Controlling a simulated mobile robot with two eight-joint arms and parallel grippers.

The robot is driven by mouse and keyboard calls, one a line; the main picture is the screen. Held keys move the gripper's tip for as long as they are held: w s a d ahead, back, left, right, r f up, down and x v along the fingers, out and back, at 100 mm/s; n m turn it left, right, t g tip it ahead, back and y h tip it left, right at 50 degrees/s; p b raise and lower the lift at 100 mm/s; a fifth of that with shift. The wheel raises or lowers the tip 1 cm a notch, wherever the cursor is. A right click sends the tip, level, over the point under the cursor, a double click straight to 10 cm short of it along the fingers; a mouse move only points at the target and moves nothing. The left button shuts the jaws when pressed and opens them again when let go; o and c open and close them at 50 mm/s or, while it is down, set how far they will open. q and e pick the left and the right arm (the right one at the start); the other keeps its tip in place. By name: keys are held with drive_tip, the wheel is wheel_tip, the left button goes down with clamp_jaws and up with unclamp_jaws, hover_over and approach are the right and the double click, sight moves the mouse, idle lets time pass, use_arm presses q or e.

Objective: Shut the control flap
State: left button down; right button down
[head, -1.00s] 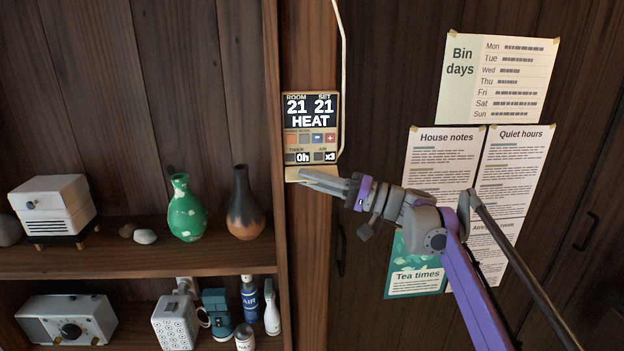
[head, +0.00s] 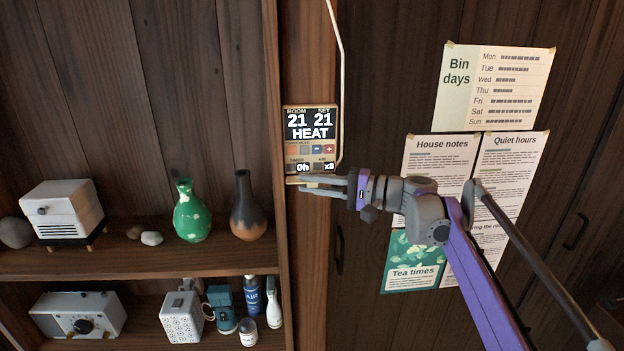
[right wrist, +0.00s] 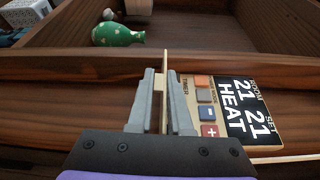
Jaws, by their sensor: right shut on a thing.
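The control panel (head: 311,137) is on a wooden post, its display reading room 21, set 21, HEAT. Its buttons are uncovered. The control flap (head: 293,181) stands out at the panel's lower edge, open. In the right wrist view the flap (right wrist: 165,88) shows edge-on as a thin tan plate between the two fingers. My right gripper (head: 306,185) is shut on it, coming from the right just below the panel. It also shows in the right wrist view (right wrist: 164,90). The fingers partly hide the flap in the head view. My left gripper is not in view.
A shelf (head: 140,262) to the left holds a green vase (head: 191,212), a dark vase (head: 248,210) and small appliances. A white cable (head: 340,60) runs down beside the panel. Paper notices (head: 440,165) hang on the dark doors behind my right arm.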

idle(0.4)
drive_tip(key=c, duration=0.8)
unclamp_jaws()
drive_tip(key=shift+c, duration=0.2)
drive_tip(key=v, duration=1)
drive_tip(key=shift+s+d+b, duration=0.2)
drive_tip(key=shift+d+b, duration=0.1)
drive_tip(key=shift+d, duration=0.05)
drive_tip(key=shift+r, duration=0.1)
drive_tip(key=shift+c, duration=0.3)
